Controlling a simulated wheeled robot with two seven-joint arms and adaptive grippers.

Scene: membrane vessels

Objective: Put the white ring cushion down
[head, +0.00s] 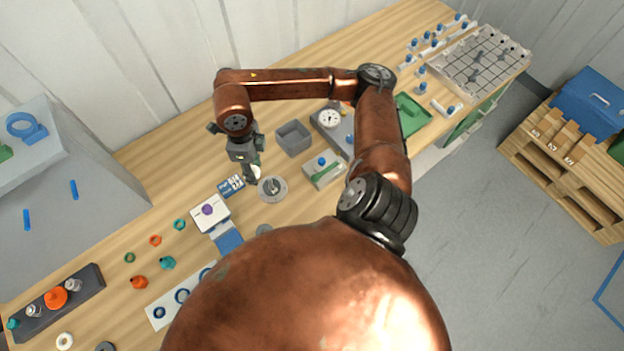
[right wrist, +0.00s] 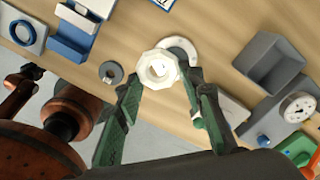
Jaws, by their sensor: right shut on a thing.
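My right gripper (head: 250,174) hangs above the table, left of a round grey stand (head: 272,189). In the head view only a small white bit of the ring (head: 257,171) shows beside the fingers. I cannot tell the gap between ring and table. My left gripper is not in view.
A grey open box (head: 293,138), a dial gauge (head: 330,119) and a box with a green bar (head: 325,172) stand to the right. A white block with a purple disc (head: 208,211) stands to the left. Another white ring (head: 64,341) lies at the lower left.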

